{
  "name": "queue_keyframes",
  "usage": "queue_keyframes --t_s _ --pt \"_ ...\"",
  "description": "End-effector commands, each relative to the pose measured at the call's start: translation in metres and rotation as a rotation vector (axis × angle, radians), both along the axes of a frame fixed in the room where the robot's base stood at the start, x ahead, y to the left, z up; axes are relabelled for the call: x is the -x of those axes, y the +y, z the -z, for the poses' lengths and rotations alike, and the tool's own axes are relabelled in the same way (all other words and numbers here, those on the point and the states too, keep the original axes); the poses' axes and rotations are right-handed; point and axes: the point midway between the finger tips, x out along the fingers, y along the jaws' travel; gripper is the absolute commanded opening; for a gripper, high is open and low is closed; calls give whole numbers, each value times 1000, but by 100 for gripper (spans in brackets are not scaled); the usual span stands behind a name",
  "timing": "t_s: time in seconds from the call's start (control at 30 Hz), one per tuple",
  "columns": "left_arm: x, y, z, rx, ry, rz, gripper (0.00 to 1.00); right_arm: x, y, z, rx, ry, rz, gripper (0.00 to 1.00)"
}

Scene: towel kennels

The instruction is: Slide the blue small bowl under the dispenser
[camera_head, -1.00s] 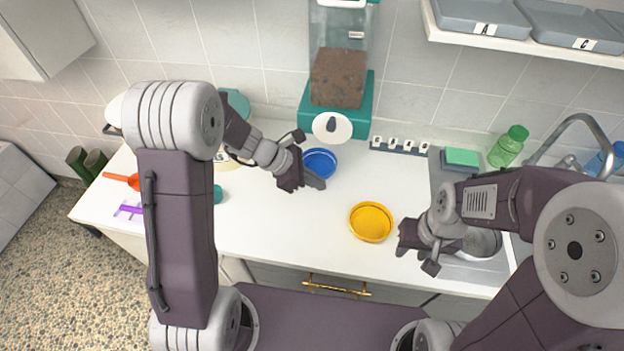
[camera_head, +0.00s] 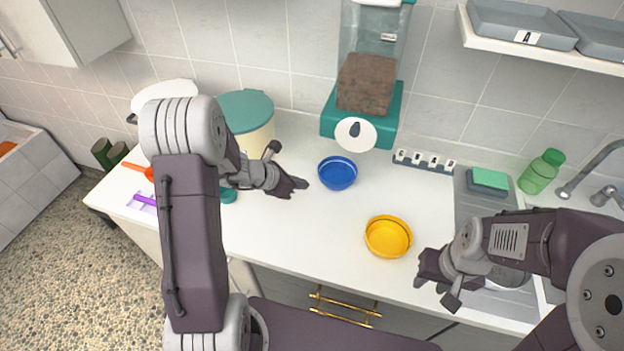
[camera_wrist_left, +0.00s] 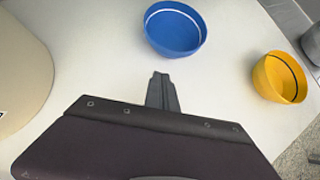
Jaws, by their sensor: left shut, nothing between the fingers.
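The small blue bowl (camera_head: 338,173) stands upright on the white counter, just in front of and a little left of the dispenser (camera_head: 360,118), which has a teal base and a clear hopper of brown kibble. My left gripper (camera_head: 300,184) is shut and empty, to the left of the blue bowl with a small gap. In the left wrist view the blue bowl (camera_wrist_left: 175,28) lies beyond the shut fingertips (camera_wrist_left: 160,78), apart from them. My right gripper (camera_head: 418,283) is near the front of the counter, right of the yellow bowl; its finger opening is not clear.
A yellow bowl (camera_head: 388,236) stands nearer the front edge; it also shows in the left wrist view (camera_wrist_left: 279,77). A cream canister with a teal lid (camera_head: 246,112) stands behind my left arm. A sink, green sponge (camera_head: 489,179) and green bottle (camera_head: 541,172) are at right.

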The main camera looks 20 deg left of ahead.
Motion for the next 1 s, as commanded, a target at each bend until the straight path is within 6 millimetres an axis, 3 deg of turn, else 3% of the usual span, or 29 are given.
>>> queue_keyframes --t_s 0.3,0.73,1.0 --pt "-32 -25 2 1 0 1 0 0 0 -12 0 0 0 36" --pt "-37 -29 3 -1 0 2 0 0 0 -13 0 0 0 36" --pt "-72 -55 3 -1 0 2 0 0 0 -15 0 0 0 36"
